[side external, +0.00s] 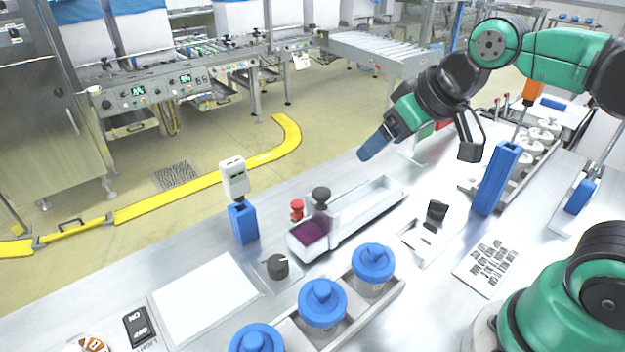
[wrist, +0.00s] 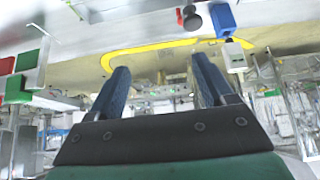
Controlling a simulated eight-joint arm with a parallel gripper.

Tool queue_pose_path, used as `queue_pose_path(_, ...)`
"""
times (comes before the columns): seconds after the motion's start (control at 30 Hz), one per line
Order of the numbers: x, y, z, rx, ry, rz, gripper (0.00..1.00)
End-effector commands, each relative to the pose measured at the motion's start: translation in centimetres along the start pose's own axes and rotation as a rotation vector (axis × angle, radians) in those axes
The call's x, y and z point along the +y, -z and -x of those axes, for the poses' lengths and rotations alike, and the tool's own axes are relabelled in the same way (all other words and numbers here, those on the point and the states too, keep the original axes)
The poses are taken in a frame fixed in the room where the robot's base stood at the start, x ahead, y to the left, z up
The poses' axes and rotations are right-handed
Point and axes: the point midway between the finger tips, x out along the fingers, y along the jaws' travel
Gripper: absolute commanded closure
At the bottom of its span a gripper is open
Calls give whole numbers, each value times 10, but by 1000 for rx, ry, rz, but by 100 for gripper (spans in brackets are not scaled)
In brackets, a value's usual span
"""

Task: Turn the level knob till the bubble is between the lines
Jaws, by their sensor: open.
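My gripper (side external: 374,146) hangs in the air above the back part of the bench, right of the white trough. In the wrist view its two blue fingers (wrist: 160,64) are spread apart with nothing between them. A black round knob (side external: 277,266) with a pale mark sits on a small plate at the bench front. Another black knob (side external: 321,195) stands on the white trough (side external: 372,207) beside a red knob (side external: 297,209); it also shows in the wrist view (wrist: 192,20). I cannot tell which is the level knob. No bubble or lines can be made out.
Blue-lidded jars (side external: 322,303) stand in a tray at the front. A white meter (side external: 234,177) sits in a blue holder (side external: 243,222). A tall blue holder (side external: 495,180) stands right of the trough. A blank white sheet (side external: 207,298) lies at left, beside an on/off switch (side external: 138,326).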

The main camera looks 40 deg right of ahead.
Motion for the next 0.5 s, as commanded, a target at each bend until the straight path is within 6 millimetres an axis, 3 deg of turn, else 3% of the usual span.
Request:
queue_pose_path(0.27, -33, 25, -2, -165, 80, 257, 25)
queue_pose_path(0.5, -80, 48, -14, -357, 193, 580, 25)
